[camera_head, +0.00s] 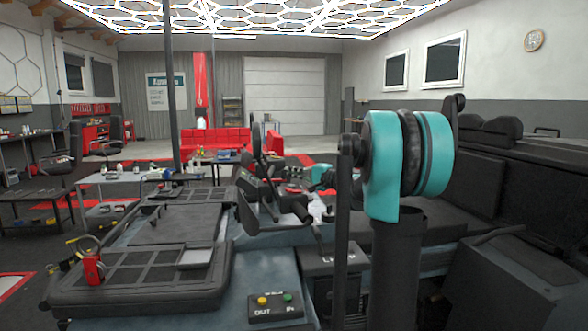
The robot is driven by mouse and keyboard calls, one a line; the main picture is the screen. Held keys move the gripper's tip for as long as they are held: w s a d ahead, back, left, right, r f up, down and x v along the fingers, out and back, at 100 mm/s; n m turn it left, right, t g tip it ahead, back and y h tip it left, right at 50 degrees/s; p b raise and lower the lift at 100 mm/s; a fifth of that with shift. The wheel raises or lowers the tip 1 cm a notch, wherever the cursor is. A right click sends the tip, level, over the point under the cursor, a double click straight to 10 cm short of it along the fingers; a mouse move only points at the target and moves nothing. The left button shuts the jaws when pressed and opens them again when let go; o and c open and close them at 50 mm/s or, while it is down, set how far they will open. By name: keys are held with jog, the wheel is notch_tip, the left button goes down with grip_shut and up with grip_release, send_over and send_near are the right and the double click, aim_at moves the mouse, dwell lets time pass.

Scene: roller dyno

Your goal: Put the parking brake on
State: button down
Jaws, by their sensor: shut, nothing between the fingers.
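A black lever (301,212) with a thick dark grip rises at a slant from the dark console (325,262) in the middle of the picture. It looks like the parking brake lever; its exact angle is hard to read. My gripper (293,187) is small and partly lost among dark parts, at the left end of my teal wrist. It appears shut and empty, above and behind the lever in the picture, apart from it as far as I can tell. My large teal and black arm joint in the foreground hides what lies behind it.
Black seats (478,180) fill the right. A grey workbench (125,177) and a red sofa (215,141) stand farther back.

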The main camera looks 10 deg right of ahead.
jog(key=shift+s, duration=0.4)
dwell(0.3)
jog(key=shift+s+a, duration=0.3)
jog(key=shift+s, duration=0.6)
jog(key=shift+s+a, duration=0.3)
jog(key=shift+s, duration=0.55)
jog(key=shift+s+a, duration=0.3)
jog(key=shift+s, duration=0.6)
